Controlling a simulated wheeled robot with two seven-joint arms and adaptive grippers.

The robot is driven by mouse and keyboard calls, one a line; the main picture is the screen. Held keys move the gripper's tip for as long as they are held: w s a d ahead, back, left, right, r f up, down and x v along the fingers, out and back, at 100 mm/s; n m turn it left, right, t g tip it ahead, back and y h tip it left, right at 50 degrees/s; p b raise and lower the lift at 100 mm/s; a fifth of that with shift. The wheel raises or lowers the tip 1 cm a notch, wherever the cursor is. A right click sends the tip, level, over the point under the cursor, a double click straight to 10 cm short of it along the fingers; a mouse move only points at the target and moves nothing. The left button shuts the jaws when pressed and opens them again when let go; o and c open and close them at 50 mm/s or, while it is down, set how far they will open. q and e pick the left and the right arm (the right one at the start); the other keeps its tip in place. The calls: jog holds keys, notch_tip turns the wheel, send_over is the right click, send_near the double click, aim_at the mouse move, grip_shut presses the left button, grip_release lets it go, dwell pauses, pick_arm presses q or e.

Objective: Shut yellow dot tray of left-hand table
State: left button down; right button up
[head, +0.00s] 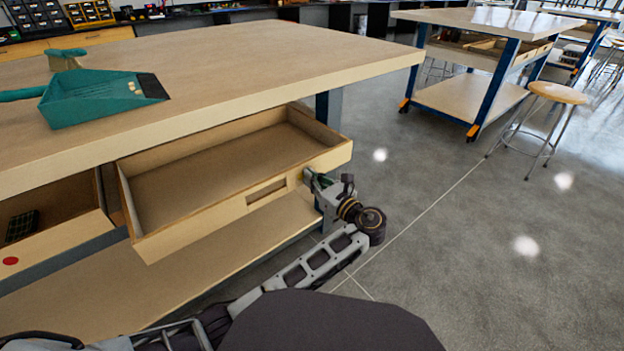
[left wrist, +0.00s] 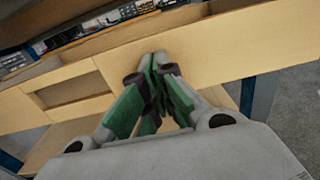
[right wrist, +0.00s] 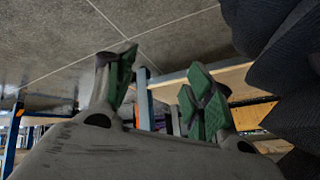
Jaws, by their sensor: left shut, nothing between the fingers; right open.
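On the left-hand table (head: 250,55), one wooden tray (head: 215,212) is pulled well out and looks empty inside. Its front has a rectangular slot handle; no yellow dot shows on it, and my gripper hides part of the right end. My left gripper (head: 312,183) is shut and empty, with its tips at the right part of this front. In the left wrist view, the shut fingertips (left wrist: 157,62) are against or very near the plain tray front (left wrist: 215,55); I cannot tell if they touch. My right gripper (right wrist: 160,72) is open and empty, away from the tray.
A second tray with a red dot (head: 10,261) is partly open at the left, holding a small dark item (head: 21,226). A teal dustpan (head: 95,97) lies on the tabletop. A lower shelf (head: 130,290) runs beneath. A stool (head: 556,94) and another table (head: 490,20) stand right, with clear floor between.

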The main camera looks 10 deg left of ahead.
aim_at(279, 159)
pick_arm(q)
jog(key=shift+p+x, duration=1.2)
jog(key=shift+x, duration=0.35)
jog(key=p+x, duration=0.3)
jog(key=x, duration=0.2)
jog(key=shift+w+a+r, duration=0.1)
jog(key=shift+a+r, duration=0.05)
jog(key=shift+a, duration=0.1)
jog(key=p+x, duration=0.2)
jog(key=x, duration=0.5)
jog(key=shift+a+p, duration=0.1)
jog(key=shift+p, duration=0.2)
jog(key=shift+x, duration=0.8)
pick_arm(e)
jog(key=s+d+r+g+h, duration=0.1)
jog(key=r, duration=0.6)
jog(key=d+r+n+g+h, duration=0.1)
jog(key=d+r, duration=0.1)
jog(key=r, duration=0.5)
jog(key=shift+s+d+r, duration=0.25)
jog(key=shift+s, duration=0.15)
pick_arm(q)
jog(key=shift+w+a, duration=0.1)
pick_arm(e)
jog(key=shift+d+g, duration=0.15)
jog(key=shift+g, duration=0.15)
